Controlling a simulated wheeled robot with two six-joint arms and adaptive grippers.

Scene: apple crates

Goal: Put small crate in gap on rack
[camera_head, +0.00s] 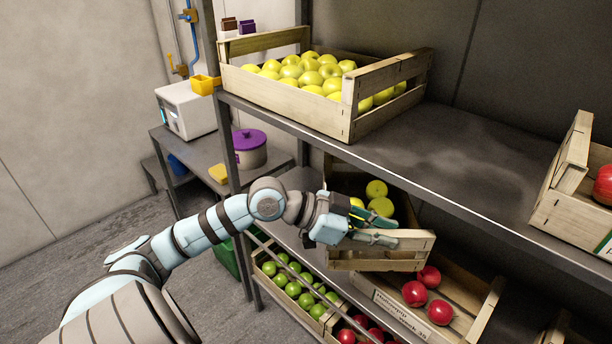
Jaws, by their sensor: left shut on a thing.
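A small wooden crate (350,262) with a few yellow apples (380,206) in it is at the middle of the view, below the edge of the upper shelf. It looks tilted. My left gripper (374,229) is shut on the small crate at its upper near side, and the fingers hide part of it. On the rack's upper shelf (460,165) there is a wide bare gap between a crate of yellow apples (281,100) and a crate with red apples (569,210) at the right edge. My right gripper is not in view.
Below the held crate stand a crate of red apples (462,324) and a crate of green apples (326,328). The upper shelf's front edge (400,186) and a rack post (228,150) are close to my left arm. A side table with a purple-lidded pot (250,155) is behind left.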

